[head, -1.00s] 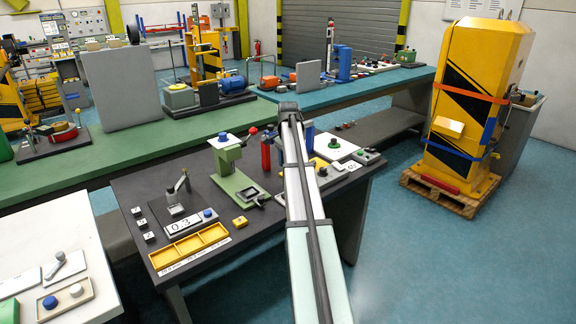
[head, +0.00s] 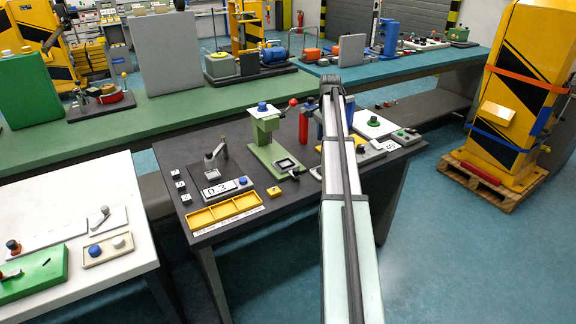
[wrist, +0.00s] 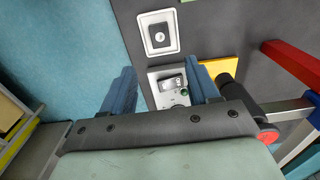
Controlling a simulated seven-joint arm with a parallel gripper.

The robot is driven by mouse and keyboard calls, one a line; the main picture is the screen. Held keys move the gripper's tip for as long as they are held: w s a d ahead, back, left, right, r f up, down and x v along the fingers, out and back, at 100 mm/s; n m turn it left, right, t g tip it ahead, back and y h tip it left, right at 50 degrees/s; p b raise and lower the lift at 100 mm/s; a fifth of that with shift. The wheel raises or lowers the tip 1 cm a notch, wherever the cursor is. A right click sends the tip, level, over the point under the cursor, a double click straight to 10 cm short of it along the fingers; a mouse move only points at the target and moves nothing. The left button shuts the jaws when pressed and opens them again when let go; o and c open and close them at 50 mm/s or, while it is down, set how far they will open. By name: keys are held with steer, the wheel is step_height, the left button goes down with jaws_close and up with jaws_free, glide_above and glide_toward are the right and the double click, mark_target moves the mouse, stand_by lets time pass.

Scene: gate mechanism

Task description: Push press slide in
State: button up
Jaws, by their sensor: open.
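A green press (head: 265,140) stands on the dark table, with a blue knob on a white plate on top and a red-knobbed lever at its right. A small square tray (head: 287,164) lies at its base and looks like the slide; how far in it sits I cannot tell. My gripper (wrist: 162,85) is open and empty, its two blue fingers spread in the wrist view. In the head view my arm hides the gripper, which is to the right of the press.
A red post (head: 303,123) stands between the press and my arm; red and blue bars show at right in the wrist view. A yellow tray (head: 224,211) and a digit panel (head: 220,189) lie left of the press.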

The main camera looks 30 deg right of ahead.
steer(key=shift+n, duration=0.5)
steer(key=w+a, duration=0.1)
steer(key=a, duration=0.1)
steer(key=w+a+r, duration=0.1)
steer(key=a, duration=0.1)
steer(key=w+a, duration=0.1)
steer(key=a, duration=0.1)
steer(key=shift+r, duration=0.15)
steer(key=shift+c, duration=0.2)
steer(key=n, duration=0.4)
glide_above(296, 170)
step_height(296, 170, down, 13)
steer(key=shift+w+r, duration=0.15)
steer(key=shift+c, duration=0.2)
jaws_close()
